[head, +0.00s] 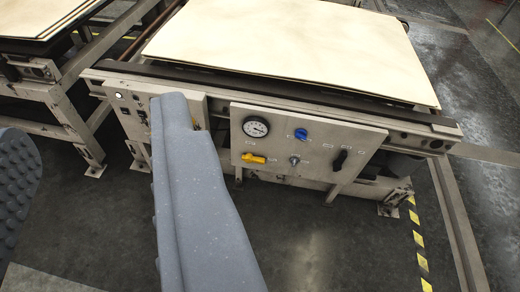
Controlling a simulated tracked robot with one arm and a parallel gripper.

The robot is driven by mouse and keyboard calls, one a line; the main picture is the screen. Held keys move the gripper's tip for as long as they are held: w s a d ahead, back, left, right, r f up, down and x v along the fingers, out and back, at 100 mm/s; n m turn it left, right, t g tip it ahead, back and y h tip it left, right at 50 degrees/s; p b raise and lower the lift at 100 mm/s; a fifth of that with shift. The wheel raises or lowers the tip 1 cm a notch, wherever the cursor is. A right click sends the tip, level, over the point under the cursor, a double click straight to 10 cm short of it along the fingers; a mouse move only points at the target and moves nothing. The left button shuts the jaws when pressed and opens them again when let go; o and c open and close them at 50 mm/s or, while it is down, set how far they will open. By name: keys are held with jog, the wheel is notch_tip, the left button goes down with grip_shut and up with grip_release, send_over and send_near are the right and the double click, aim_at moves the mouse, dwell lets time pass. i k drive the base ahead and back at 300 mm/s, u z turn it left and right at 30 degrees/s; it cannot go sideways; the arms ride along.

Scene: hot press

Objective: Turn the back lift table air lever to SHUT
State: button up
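A beige control panel (318,150) faces me on the front of a lift table (270,76). A yellow lever (254,158) sits low on its left side, its handle lying roughly level. Its labels are too small to read, and I cannot tell if this table is the back one. My gripper (105,150) is open. Its grey right finger reaches up left of the panel, and its studded left finger shows at the left picture edge. Nothing is between the fingers. The right finger hides part of the frame beside the panel, where a bit of yellow shows.
The panel also bears a round gauge (256,127), a blue knob (301,134), a grey knob (294,160) and a black handle (340,160). A second table (45,18) stands at upper left. Dark floor (300,245) in front is clear, with yellow-black tape (418,240) at right.

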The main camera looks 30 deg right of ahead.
aim_at(249, 158)
jog(key=i, duration=0.95)
jog(key=u, duration=0.1)
